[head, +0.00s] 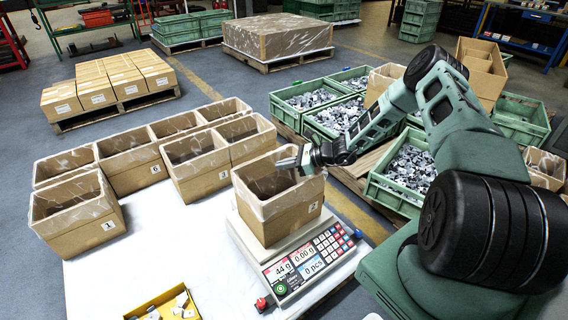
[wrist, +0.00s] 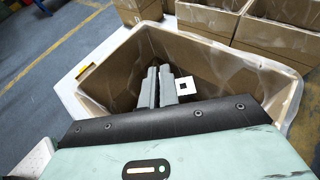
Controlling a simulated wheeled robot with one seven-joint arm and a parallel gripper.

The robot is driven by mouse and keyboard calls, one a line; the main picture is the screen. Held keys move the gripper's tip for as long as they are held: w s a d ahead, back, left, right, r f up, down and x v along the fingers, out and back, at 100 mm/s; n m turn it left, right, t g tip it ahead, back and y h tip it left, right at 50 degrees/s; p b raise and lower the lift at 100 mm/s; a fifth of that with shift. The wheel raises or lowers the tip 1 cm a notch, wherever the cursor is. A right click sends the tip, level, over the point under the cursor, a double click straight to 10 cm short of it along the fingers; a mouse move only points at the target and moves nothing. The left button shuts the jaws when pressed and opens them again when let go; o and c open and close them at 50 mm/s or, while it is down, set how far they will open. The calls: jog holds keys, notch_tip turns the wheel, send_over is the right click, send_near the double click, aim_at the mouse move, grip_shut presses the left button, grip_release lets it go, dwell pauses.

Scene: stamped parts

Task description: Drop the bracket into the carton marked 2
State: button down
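The carton (head: 285,216) under my gripper is an open brown box with a clear liner, standing on the counting scale. Its front label appears to read 2, but is small. My gripper (head: 287,163) is over the carton's opening with its fingers pointing inside. In the wrist view the two grey fingers (wrist: 160,72) are close together inside the carton's rim (wrist: 97,58). A white flat piece with a dark square (wrist: 184,87), possibly the bracket, shows just right of the fingers. I cannot tell whether it is held or lies below.
The scale (head: 296,261) shows 44 g and 0 pcs. Several other lined cartons stand left and behind, including one marked 1 (head: 78,223). A yellow tray (head: 160,304) with pale parts is at the front. Green crates (head: 393,190) of parts stand behind my arm.

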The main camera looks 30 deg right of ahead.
jog(key=shift+f, duration=0.15)
jog(key=c, duration=1.6)
grip_release()
jog(key=p+v, duration=0.2)
jog(key=v, duration=1.5)
jog(key=shift+s+d, duration=0.15)
jog(key=shift+d, duration=0.05)
